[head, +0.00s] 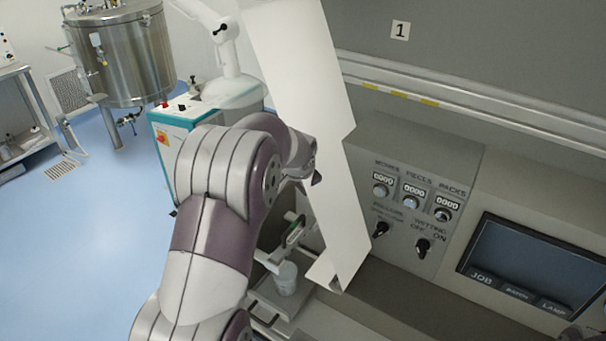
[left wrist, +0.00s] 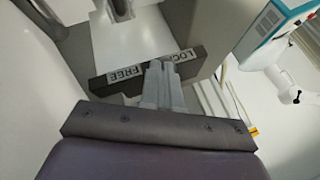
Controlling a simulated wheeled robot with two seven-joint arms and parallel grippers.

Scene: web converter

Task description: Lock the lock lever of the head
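My left arm reaches up from the bottom of the head view. Its gripper (head: 312,170) is at the edge of a white panel (head: 340,200), and the fingertips are mostly hidden there. In the left wrist view, the two grey fingers of my left gripper (left wrist: 158,72) are close together and look shut. They point at a dark bar with a LOCK label (left wrist: 180,56) and a FREE label (left wrist: 126,73), overlapping the bar between the labels. I cannot make out the lock lever itself, or whether the fingers touch it.
A control panel with counters, knobs (head: 423,247) and a screen (head: 530,262) is at right. A teal-and-white cart (head: 180,140) and a steel tank (head: 125,55) stand behind. Blue floor at left is clear.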

